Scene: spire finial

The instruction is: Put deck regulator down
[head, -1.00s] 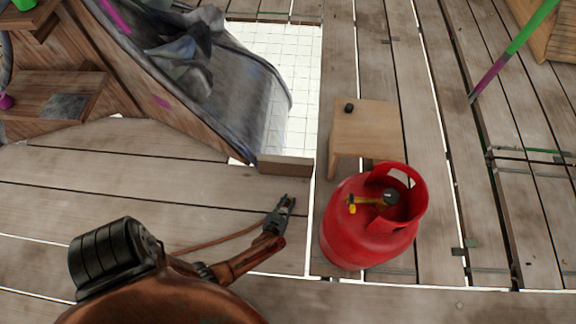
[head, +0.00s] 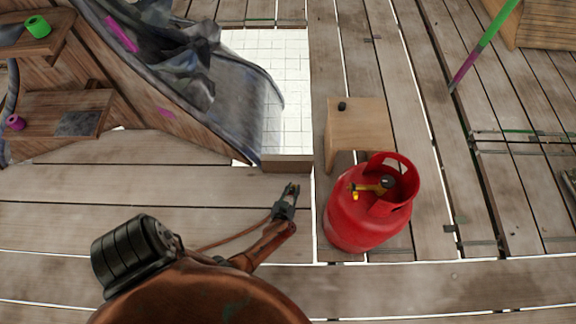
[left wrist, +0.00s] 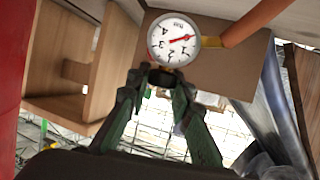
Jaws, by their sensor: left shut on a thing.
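My left gripper (head: 291,188) is shut above the deck planks, left of the red gas cylinder (head: 365,225). It also shows in the left wrist view (left wrist: 158,80), where its fingers close on a dark part beside a round white gauge. I take this gauge, the deck regulator (left wrist: 172,40), as the held thing. A brass fitting and an orange hose (left wrist: 258,20) run from it. The regulator is mostly hidden by the gripper in the head view, where a thin brown hose (head: 235,238) trails left. My right gripper is not in view.
A wooden stool (head: 370,130) with a small black knob (head: 342,106) stands behind the cylinder. A low wooden block (head: 287,163) edges a white tiled opening (head: 290,120). A grey-draped wooden structure (head: 150,105) stands at left. Bare planks lie around the gripper.

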